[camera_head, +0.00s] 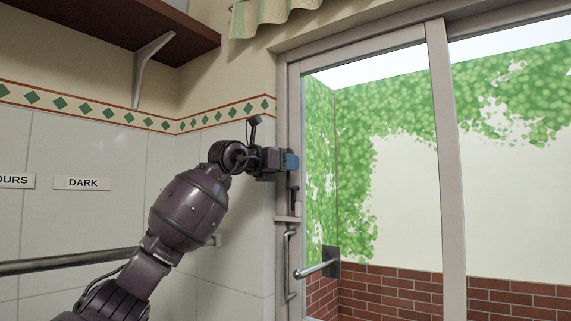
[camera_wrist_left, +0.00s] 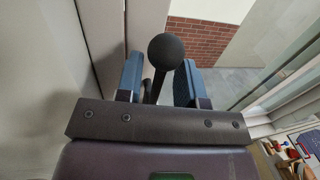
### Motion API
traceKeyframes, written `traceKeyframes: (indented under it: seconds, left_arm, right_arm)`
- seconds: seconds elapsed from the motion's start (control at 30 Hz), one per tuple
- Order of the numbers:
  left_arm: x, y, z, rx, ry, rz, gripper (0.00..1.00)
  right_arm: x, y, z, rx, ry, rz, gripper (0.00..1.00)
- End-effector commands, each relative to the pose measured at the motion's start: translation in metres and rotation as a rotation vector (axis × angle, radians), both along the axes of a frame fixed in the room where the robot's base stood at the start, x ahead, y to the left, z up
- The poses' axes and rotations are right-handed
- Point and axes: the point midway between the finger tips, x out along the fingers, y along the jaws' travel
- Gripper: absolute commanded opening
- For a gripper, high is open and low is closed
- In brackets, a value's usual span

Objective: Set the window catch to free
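The window (camera_head: 385,165) has a pale frame, and its catch is at the left upright. In the left wrist view a dark lever with a round black knob (camera_wrist_left: 166,49) stands between my two blue fingertips. My left gripper (camera_head: 290,162) is at the upright, and its fingers are apart, one on each side of the lever. A gap shows left of the lever; I cannot tell whether the right finger touches it. In the head view the gripper hides the knob; a dark piece (camera_head: 294,196) shows just below. My right gripper is in neither view.
A bent metal handle (camera_head: 289,265) runs down the frame below the catch. A short metal bar (camera_head: 315,269) with a dark plate is close to its right. A tiled wall with a DARK label (camera_head: 82,183) and a brown shelf (camera_head: 110,25) are on the left.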

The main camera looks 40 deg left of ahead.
Motion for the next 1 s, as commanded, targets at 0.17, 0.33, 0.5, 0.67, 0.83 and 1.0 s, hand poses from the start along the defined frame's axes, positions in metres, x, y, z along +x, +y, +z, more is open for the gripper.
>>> traceKeyframes:
  seconds: [0.17,0.33,0.5,0.67,0.83,1.0]
  left_arm:
    - [0.000,0.000,0.000,0.000,0.000,0.000,0.07]
    - [0.000,0.000,0.000,0.000,0.001,0.000,0.00]
    - [0.000,-0.001,0.000,0.012,0.001,0.000,0.00]
    - [-0.001,-0.004,0.001,0.064,0.000,-0.001,0.00]
    - [-0.001,-0.010,0.001,0.171,0.002,0.001,0.00]
    - [-0.001,-0.019,-0.001,0.320,0.002,0.000,0.00]
  right_arm:
    - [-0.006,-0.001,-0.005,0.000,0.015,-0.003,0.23]
    - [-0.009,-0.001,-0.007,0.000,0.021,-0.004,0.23]
    - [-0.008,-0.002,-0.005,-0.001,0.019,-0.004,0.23]
    - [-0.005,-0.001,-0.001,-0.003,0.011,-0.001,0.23]
    - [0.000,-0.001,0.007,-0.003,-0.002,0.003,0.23]
    - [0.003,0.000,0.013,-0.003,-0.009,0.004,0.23]
